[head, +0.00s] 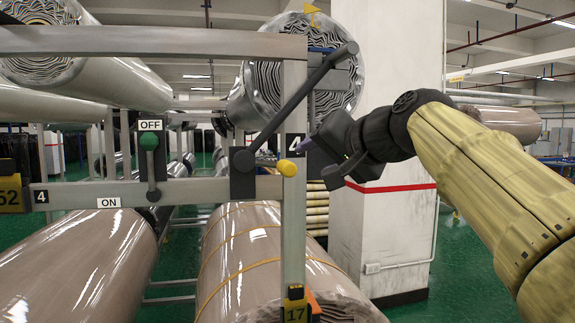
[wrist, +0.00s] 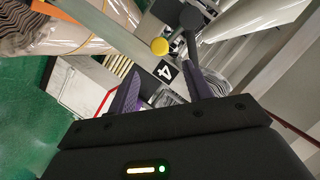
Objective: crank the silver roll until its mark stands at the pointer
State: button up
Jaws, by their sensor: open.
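The silver roll (head: 243,108) is at upper centre in the head view, its layered end facing me. A small yellow pointer (head: 311,9) stands above its rim. I cannot surely make out its mark. A dark crank-like bar (head: 308,92) slants across the roll's end down to a dark block on the rack. A yellow knob (head: 287,168) sits beside that block; it also shows in the wrist view (wrist: 160,46). My gripper (head: 308,144) is open, just right of the rack post near the knob. In the wrist view its fingers (wrist: 165,88) are apart and empty, short of the knob.
A grey rack post (head: 293,220) marked 4 stands beside my gripper. A green-knobbed lever (head: 149,141) with OFF and ON labels is at left. Brown wrapped rolls (head: 85,255) lie below. A white pillar (head: 385,235) stands behind my arm.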

aim_at(287, 163)
jog(key=p+x, duration=0.4)
jog(key=x, duration=0.7)
jog(key=shift+w+a+p, duration=0.1)
jog(key=shift+w+p, duration=0.15)
jog(key=shift+p, duration=0.1)
jog(key=shift+w+a+f, duration=0.2)
jog(key=shift+w+a, duration=0.05)
jog(key=shift+w, duration=0.15)
jog(key=shift+c, duration=0.2)
grip_shut()
jog(key=shift+d+r, duration=0.15)
jog(key=shift+r, duration=0.6)
